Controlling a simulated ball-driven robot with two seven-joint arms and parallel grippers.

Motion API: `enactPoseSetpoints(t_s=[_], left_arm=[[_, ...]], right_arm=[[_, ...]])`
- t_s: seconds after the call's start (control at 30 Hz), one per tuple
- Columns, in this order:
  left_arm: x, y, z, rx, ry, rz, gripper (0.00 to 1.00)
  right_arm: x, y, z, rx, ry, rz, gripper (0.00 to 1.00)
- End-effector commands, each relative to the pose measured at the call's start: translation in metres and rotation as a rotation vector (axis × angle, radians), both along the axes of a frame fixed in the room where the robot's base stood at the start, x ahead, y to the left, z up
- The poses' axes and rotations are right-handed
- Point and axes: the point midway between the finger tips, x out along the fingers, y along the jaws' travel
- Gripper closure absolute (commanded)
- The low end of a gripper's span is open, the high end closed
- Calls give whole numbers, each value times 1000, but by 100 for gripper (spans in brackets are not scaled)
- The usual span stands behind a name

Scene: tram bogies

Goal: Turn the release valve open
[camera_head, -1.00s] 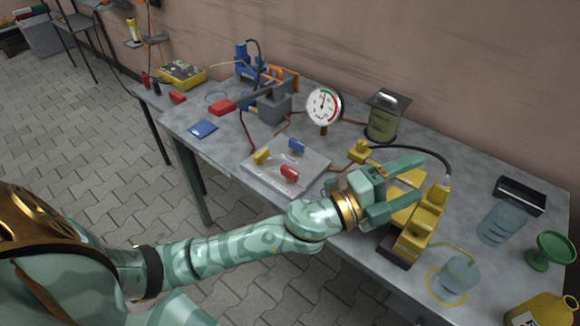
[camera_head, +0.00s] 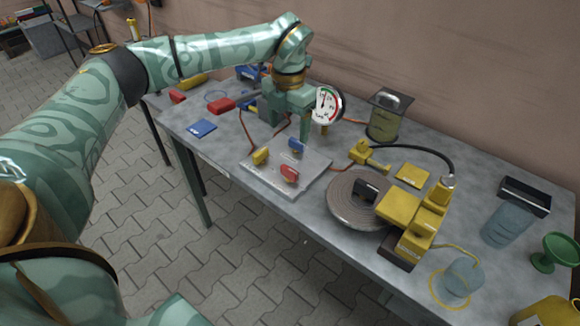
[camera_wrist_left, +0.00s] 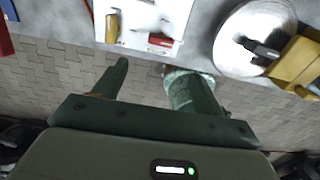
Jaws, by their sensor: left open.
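A pale plate (camera_head: 262,186) on the table bears a yellow handle (camera_head: 261,156), a blue handle (camera_head: 296,146) and a red handle (camera_head: 289,174). I cannot tell which one, if any, is the release valve. The plate also shows in the left wrist view (camera_wrist_left: 138,38). My left gripper (camera_head: 290,124) is open and empty, fingers down. My right gripper is out of view.
A coiled grey disc (camera_head: 345,213) and a yellow pump (camera_head: 415,225) stand right of the plate.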

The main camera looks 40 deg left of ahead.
Motion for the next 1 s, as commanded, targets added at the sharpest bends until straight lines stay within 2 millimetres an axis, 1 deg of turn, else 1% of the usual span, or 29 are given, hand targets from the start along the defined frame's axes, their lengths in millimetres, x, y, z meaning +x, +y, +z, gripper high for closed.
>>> enactPoseSetpoints(t_s=[0.03, 0.2, 0.3, 0.4, 0.5, 0.6, 0.7, 0.97, 1.0], left_arm=[[0, 0, -19, -1, 6, 0, 29], [0, 0, -66, 0, 7, -1, 29], [0, -1, -90, -2, 6, -2, 29], [0, -1, -109, -3, 4, -2, 29], [0, -1, -123, -3, 3, -3, 29], [0, -1, -131, -3, 1, -2, 29], [0, -1, -134, -3, 0, -2, 29], [0, -1, -134, -3, -1, -2, 29], [0, -1, -134, -3, -1, -2, 40]], right_arm=[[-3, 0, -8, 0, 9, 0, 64], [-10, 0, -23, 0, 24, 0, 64], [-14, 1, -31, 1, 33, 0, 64], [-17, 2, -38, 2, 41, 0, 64], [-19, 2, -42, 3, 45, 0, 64], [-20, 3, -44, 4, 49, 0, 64], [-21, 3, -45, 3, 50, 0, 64], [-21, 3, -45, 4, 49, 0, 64], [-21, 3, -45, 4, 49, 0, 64]])
